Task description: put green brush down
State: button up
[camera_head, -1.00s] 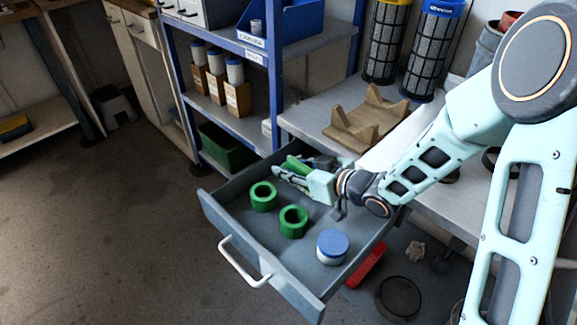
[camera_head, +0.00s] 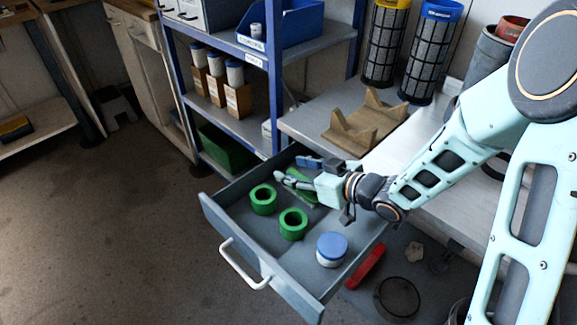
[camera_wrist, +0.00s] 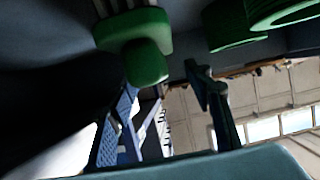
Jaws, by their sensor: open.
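The green brush (camera_wrist: 146,50) lies in the back part of the open grey drawer (camera_head: 231,217). In the wrist view it is at the top, with pale bristles at the upper edge. In the head view the green brush (camera_head: 298,172) is partly hidden by my gripper (camera_head: 291,173). My gripper is open, with its fingers spread on either side of the brush in the head view. In the wrist view the fingers of my gripper (camera_wrist: 162,95) are apart with nothing clasped between them. Whether a finger still touches the brush I cannot tell.
Two green rings (camera_head: 293,224) and a blue-lidded white jar (camera_head: 331,249) stand in the drawer, in front of my gripper. A wooden cradle (camera_head: 365,124) sits on the grey bench above. A blue-framed shelf (camera_head: 228,118) stands behind. A red object (camera_head: 366,267) lies below the drawer's right side.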

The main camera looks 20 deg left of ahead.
jog(key=p+v, duration=0.1)
jog(key=v, duration=0.4)
jog(key=shift+r, duration=0.1)
dwell(0.3)
